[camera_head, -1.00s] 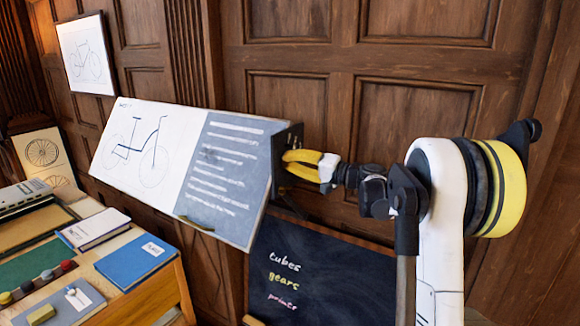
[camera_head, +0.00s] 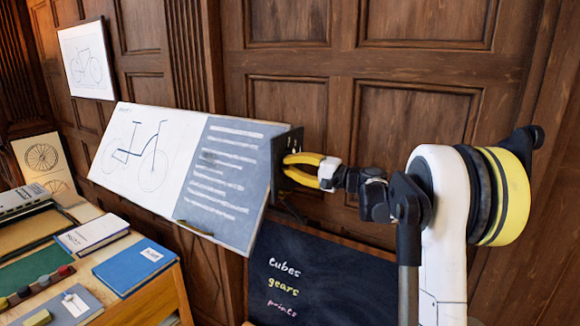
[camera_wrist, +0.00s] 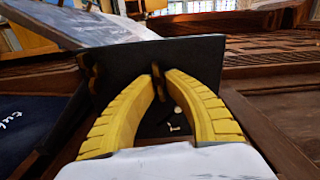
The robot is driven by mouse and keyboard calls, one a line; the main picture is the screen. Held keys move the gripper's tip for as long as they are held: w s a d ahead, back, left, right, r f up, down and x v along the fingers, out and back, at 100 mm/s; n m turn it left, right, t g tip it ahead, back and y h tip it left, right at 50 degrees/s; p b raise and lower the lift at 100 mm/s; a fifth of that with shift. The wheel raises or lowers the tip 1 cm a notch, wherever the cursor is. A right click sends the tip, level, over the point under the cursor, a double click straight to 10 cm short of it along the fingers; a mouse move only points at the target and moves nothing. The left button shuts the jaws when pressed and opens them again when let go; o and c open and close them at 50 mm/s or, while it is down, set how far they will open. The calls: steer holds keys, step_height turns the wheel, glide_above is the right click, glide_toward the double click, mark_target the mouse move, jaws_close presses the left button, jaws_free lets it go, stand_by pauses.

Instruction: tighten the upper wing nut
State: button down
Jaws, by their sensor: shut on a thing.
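A dark side plate (camera_head: 288,150) stands at the right end of the tilted drafting board (camera_head: 226,170). My gripper (camera_head: 286,165) reaches it from the right with its yellow fingers. In the wrist view, the fingertips (camera_wrist: 160,74) close around a small brassy wing nut (camera_wrist: 157,86) on the plate, and the fingers hide much of it. A second brassy piece (camera_wrist: 95,77) sits on the plate to the left, outside the fingers. The nut itself is hidden in the head view.
A chalkboard (camera_head: 320,280) with chalk words stands below my arm. A desk at lower left carries a blue book (camera_head: 134,265) and a white book (camera_head: 92,235). The panelled wall (camera_head: 390,110) is close behind the board and arm.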

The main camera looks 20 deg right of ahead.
steer(key=c, duration=1.4)
jaws_free()
steer(key=v, duration=1.2)
steer(key=shift+a, duration=0.1)
